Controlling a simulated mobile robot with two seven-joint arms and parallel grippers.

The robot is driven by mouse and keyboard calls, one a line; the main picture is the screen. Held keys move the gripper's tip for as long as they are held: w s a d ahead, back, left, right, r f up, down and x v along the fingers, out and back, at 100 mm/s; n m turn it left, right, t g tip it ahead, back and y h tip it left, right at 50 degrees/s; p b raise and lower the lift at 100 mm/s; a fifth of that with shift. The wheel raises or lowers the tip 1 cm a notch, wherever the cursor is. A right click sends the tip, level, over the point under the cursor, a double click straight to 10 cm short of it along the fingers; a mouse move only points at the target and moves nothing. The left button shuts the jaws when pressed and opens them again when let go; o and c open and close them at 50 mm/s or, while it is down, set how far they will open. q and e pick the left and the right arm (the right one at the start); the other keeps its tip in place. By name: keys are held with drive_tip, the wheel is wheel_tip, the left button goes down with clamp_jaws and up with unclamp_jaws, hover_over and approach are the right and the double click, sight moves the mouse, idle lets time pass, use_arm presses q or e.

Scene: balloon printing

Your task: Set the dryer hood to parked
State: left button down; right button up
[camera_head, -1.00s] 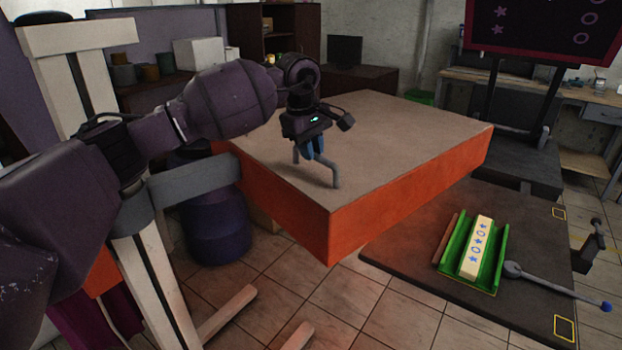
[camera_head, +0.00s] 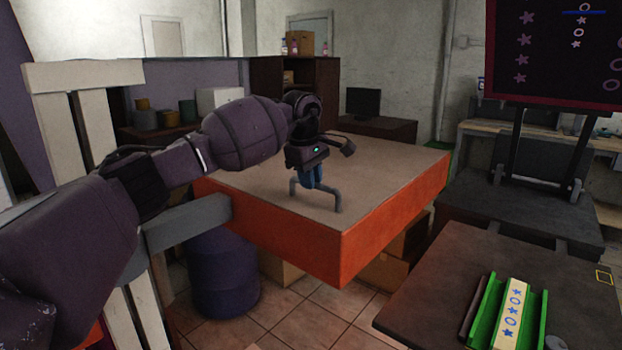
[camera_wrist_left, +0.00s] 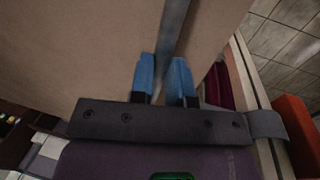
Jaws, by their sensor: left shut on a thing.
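The dryer hood (camera_head: 390,225) is a large box with orange sides and a grey-brown top. It hangs in the middle of the head view, above the floor and left of the dark work table. A grey bar handle (camera_head: 338,203) stands on its top. My left gripper (camera_head: 311,180) is shut on this handle with its blue fingers. The left wrist view shows the blue fingers (camera_wrist_left: 164,62) on either side of the grey bar (camera_wrist_left: 174,25), over the hood's top. My right gripper is not in view.
The dark work table (camera_head: 430,290) at lower right carries a green tray (camera_head: 475,325) with a cream, printed strip (camera_head: 513,308). A blue barrel (camera_head: 222,275) and cardboard boxes (camera_head: 385,270) stand below the hood. A dark board (camera_head: 560,55) stands at upper right.

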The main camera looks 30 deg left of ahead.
use_arm(q)
drive_tip(key=shift+w+a+r, duration=0.15)
drive_tip(key=shift+a+r, duration=0.15)
drive_tip(key=c, duration=1.4)
unclamp_jaws()
drive_tip(key=o, duration=0.3)
drive_tip(key=shift+w+a+f, duration=0.1)
drive_tip(key=shift+w+f, duration=0.1)
drive_tip(key=shift+f, duration=0.05)
drive_tip(key=shift+s+r, duration=0.1)
wheel_tip(320, 180, up, 10)
drive_tip(key=s, duration=0.2)
drive_tip(key=shift+r+p, duration=0.25)
drive_tip(key=shift+p, duration=0.2)
drive_tip(key=shift+s+a+f, duration=0.1)
drive_tip(key=shift+s, duration=0.05)
